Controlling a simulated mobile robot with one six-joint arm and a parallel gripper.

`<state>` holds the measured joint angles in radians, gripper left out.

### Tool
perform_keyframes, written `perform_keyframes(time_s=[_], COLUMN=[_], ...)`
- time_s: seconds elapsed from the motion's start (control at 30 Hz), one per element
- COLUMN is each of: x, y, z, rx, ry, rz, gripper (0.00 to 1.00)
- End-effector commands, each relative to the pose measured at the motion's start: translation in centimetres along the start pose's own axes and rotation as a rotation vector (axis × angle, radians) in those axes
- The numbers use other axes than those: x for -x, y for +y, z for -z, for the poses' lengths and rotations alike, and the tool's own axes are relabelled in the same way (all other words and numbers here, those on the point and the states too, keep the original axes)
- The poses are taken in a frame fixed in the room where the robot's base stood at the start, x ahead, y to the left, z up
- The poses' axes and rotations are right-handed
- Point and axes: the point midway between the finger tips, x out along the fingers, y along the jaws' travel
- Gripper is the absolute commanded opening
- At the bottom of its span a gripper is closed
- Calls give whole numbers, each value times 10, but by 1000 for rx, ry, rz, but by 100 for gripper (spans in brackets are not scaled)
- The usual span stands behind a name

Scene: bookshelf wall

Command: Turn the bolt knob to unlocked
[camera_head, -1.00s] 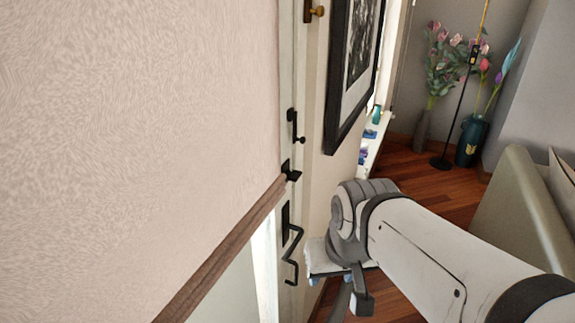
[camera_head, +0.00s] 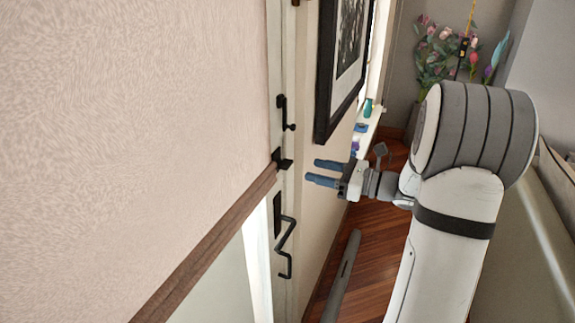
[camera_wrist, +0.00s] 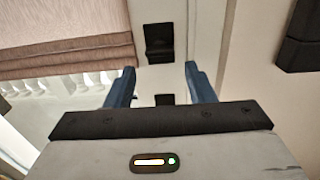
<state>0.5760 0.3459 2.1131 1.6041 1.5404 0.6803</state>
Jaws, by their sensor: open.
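Black fittings sit on the pale door frame in the head view: an upper latch with a small knob (camera_head: 284,112), a short block-like knob (camera_head: 282,160) below it, and a cranked handle (camera_head: 284,248) at the bottom. I cannot tell for sure which is the bolt knob; the middle one looks most like it. My gripper (camera_head: 313,172) has blue fingers, open and empty, pointing left at the middle knob, a short gap away. In the wrist view a black block (camera_wrist: 158,43) shows beyond the open fingertips (camera_wrist: 160,70), with a smaller dark piece (camera_wrist: 165,99) between the fingers.
A brown-edged, pale textured blind (camera_head: 150,120) covers the left side. A black-framed picture (camera_head: 342,70) hangs on the wall just right of the fittings. Flowers (camera_head: 445,55) stand at the back. Wooden floor (camera_head: 365,250) is visible below my gripper.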

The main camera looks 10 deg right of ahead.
Motion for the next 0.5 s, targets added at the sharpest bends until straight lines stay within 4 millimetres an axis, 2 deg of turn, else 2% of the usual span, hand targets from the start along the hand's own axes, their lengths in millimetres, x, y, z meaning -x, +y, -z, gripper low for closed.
perform_keyframes(time_s=[0.3,0.5], x=[-46,-69], y=[-1,-1], z=[-2,-1], rx=[-5,-3], ry=[-5,-3], rz=[1,2], gripper=[49,49])
